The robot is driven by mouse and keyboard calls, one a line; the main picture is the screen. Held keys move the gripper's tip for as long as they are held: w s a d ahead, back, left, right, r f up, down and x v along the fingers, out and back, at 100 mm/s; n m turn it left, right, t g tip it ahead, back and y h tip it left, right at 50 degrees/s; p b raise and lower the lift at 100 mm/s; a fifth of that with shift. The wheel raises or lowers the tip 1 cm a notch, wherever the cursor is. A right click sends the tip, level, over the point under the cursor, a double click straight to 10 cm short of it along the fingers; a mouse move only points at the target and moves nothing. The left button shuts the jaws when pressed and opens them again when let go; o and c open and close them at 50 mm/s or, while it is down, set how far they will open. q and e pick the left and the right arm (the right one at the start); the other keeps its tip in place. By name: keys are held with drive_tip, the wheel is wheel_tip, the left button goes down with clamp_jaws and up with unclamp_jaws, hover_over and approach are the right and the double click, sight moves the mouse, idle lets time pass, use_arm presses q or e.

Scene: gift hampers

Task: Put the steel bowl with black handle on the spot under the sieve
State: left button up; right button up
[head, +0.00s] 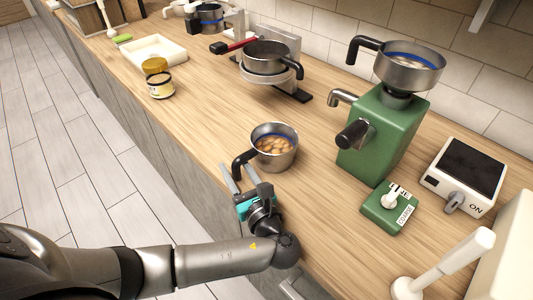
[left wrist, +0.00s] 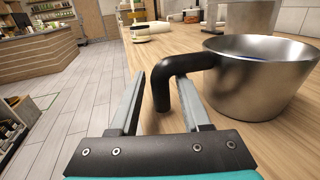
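A steel bowl with a black handle (head: 275,149) stands on the wooden counter and holds brown, nut-like pieces. Its steel side and curved handle show large in the left wrist view (left wrist: 262,80). My left gripper (head: 243,178) is open at the handle; in the left wrist view its fingers (left wrist: 161,85) are on either side of the handle's down-turned end, with a gap visible. Farther back, a dark-rimmed steel pan with a black handle (head: 266,54) sits on a round support on a stand; I cannot tell whether this is the sieve. My right gripper is not in view.
A green machine (head: 378,135) carries another black-handled steel bowl (head: 411,68). Near it are a green switch box (head: 388,210) and a scale-like device (head: 466,175). A jar (head: 159,86) and a white tray (head: 152,52) stand farther back. The counter between bowl and stand is clear.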

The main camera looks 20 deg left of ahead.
use_arm(q)
clamp_jaws()
idle(1.1)
